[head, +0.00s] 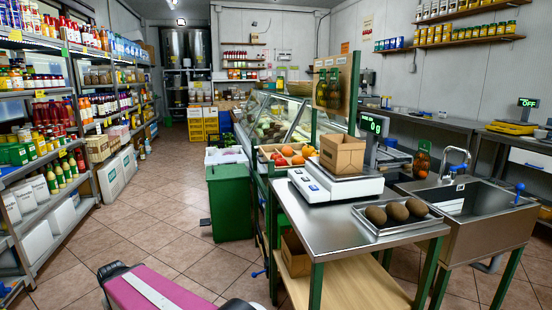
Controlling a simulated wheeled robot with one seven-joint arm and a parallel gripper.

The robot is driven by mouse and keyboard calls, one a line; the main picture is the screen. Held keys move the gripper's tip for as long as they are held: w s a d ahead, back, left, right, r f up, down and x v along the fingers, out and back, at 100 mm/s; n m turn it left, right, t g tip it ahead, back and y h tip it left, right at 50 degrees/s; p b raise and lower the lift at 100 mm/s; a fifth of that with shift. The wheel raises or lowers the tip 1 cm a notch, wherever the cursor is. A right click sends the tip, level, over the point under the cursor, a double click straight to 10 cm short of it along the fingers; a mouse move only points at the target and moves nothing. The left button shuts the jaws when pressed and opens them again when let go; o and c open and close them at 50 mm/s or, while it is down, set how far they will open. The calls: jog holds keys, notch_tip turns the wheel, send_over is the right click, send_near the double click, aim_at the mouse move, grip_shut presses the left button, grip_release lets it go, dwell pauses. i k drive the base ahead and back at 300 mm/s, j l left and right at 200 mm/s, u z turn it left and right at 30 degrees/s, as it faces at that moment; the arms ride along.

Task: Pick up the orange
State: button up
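Several orange round fruits (298,160) that look like oranges lie in a shallow wooden crate (268,151) behind the steel counter, left of the cardboard box. Redder round fruits, perhaps tomatoes, lie beside them at the crate's left. A net bag of orange fruit (422,162) hangs to the right, near the sink. Part of my pink and black arm shows at the bottom left of the head view. My gripper is not in view.
A steel counter (330,200) carries a scale (335,182) with a cardboard box (342,153) on it, and a metal tray (397,226) of brown round items. A green bin (231,200) stands left of the crate. The tiled aisle (160,200) is clear between the shelves and counter.

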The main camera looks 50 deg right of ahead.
aim_at(297, 160)
jog(key=i, duration=2.15)
jog(key=i+z, duration=0.1)
jog(key=z, duration=0.3)
jog(key=i+z, duration=0.15)
jog(key=z, duration=0.25)
jog(key=i+j+z, duration=0.1)
jog(key=z, duration=0.25)
jog(key=j+z, duration=0.1)
jog(key=z, duration=0.3)
jog(key=i, duration=0.05)
